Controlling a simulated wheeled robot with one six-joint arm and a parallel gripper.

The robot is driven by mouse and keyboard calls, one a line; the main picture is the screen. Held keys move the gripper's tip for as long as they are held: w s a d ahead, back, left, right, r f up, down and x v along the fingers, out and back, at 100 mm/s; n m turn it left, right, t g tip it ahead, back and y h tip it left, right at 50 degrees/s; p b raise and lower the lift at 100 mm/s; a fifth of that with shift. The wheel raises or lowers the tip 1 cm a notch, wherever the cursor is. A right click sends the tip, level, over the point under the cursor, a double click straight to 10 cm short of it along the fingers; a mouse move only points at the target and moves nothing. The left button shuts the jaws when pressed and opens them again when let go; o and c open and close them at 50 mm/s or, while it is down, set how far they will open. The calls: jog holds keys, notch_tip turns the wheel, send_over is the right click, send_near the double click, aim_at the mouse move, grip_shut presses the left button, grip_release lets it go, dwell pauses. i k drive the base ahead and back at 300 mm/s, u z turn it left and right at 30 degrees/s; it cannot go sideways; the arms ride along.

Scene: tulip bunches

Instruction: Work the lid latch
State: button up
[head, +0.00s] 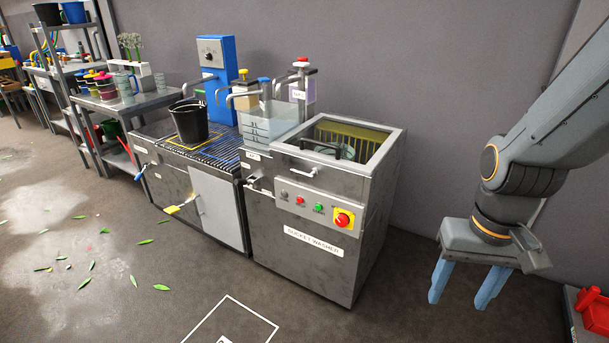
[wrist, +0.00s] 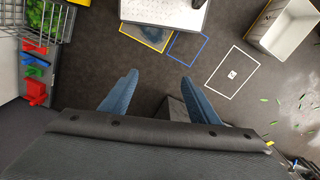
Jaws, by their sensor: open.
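The bucket washer (head: 325,215) is a grey steel cabinet in the middle of the head view, with a lid (head: 362,165) on top. The lid has a clear window and a dark bar handle (head: 321,146), and it looks shut. A small metal latch-like fitting (head: 310,172) sits at the front edge under the lid. Another metal fitting (head: 259,183) sticks out at the front left; I cannot tell which one is the lid latch. My gripper (head: 466,285) is open and empty, pointing down, well right of the washer. Its blue fingers show apart in the wrist view (wrist: 162,80).
The washer front carries buttons and a red emergency knob (head: 343,218). A black bucket (head: 190,121) stands on the roller conveyor to the left. A red item (head: 594,312) lies at the lower right. Floor (head: 400,300) between washer and gripper is clear; leaves lie at left.

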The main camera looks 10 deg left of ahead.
aim_at(313, 173)
jog(key=u, duration=2.25)
jog(key=i, duration=0.6)
jog(key=z, duration=2.25)
